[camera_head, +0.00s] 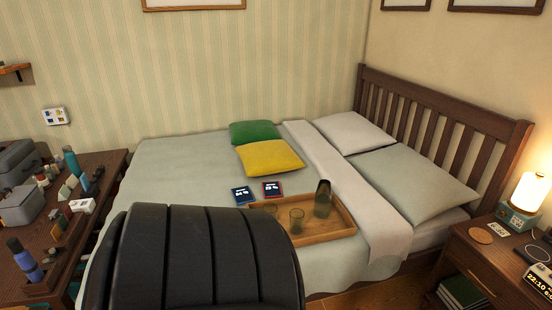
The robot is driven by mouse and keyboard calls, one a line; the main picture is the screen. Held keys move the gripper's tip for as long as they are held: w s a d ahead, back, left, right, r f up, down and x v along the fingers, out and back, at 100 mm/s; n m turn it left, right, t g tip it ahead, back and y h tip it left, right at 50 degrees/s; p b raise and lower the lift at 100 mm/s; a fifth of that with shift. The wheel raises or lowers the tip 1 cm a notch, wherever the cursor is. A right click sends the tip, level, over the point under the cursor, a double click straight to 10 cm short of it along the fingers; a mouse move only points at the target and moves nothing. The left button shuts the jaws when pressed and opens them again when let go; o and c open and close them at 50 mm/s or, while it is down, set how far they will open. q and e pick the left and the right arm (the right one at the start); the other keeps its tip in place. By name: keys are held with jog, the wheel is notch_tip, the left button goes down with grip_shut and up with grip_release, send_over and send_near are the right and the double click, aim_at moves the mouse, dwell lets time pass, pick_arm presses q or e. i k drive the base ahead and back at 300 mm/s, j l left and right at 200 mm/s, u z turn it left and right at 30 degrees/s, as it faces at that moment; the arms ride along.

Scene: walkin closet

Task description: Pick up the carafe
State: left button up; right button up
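The carafe (322,200) is a dark greenish glass vessel. It stands upright near the back right of a wooden tray (330,238) on the bed. Two glass tumblers are on the tray to its left, one clear in view (296,220) and one partly hidden (270,209). The tray's left part is hidden behind a black padded shape. Neither of my grippers shows in this view.
The black ribbed shape (195,260), like a chair back, fills the lower middle before the bed (180,165). A cluttered desk (95,210) is left; a nightstand (480,255) with a lit lamp (527,195) is right.

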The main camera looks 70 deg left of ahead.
aim_at(323, 196)
jog(key=i+u, duration=0.15)
jog(key=u, duration=2.25)
